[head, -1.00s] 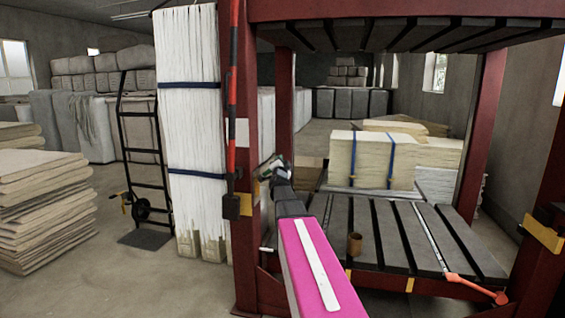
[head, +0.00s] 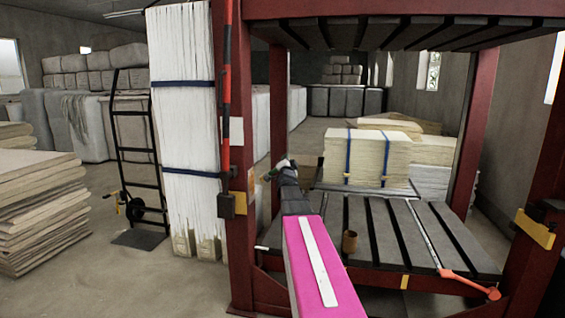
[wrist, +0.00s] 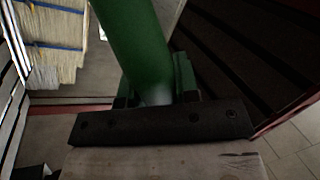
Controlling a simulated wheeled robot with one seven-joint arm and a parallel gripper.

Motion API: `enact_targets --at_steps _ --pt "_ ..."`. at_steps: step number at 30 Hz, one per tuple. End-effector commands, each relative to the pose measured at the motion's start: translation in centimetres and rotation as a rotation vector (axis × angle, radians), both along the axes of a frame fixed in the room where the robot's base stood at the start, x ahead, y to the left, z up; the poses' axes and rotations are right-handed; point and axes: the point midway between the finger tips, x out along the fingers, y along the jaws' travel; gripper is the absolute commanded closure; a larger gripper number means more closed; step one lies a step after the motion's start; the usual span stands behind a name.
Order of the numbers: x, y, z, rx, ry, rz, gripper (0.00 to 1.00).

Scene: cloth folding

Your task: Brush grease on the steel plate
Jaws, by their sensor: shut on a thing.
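The dark grey slatted plate (head: 385,232) of the red press lies low in front of me. I take it as the steel plate. A small brown cup (head: 350,241) stands on its left front part. My gripper (head: 279,170) is at the end of my outstretched arm, by the red left post and to the left of the plate. In the wrist view it is shut on a thick green handle (wrist: 135,45). The handle's far end runs out of the picture, so no bristles show.
A red-orange handled bar (head: 470,284) lies along the plate's right side. Red posts (head: 238,170) flank the press, with a slatted upper plate (head: 400,35) overhead. Strapped pale bales (head: 368,158) stand behind. Open floor (head: 110,275) lies to the left.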

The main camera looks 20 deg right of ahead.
Motion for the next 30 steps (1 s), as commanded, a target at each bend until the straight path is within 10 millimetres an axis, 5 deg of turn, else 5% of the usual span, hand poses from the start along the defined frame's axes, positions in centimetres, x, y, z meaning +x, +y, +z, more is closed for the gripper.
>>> enact_targets --at_steps 30 --pt "-2.0 -2.9 0.0 0.001 0.000 0.000 0.95"
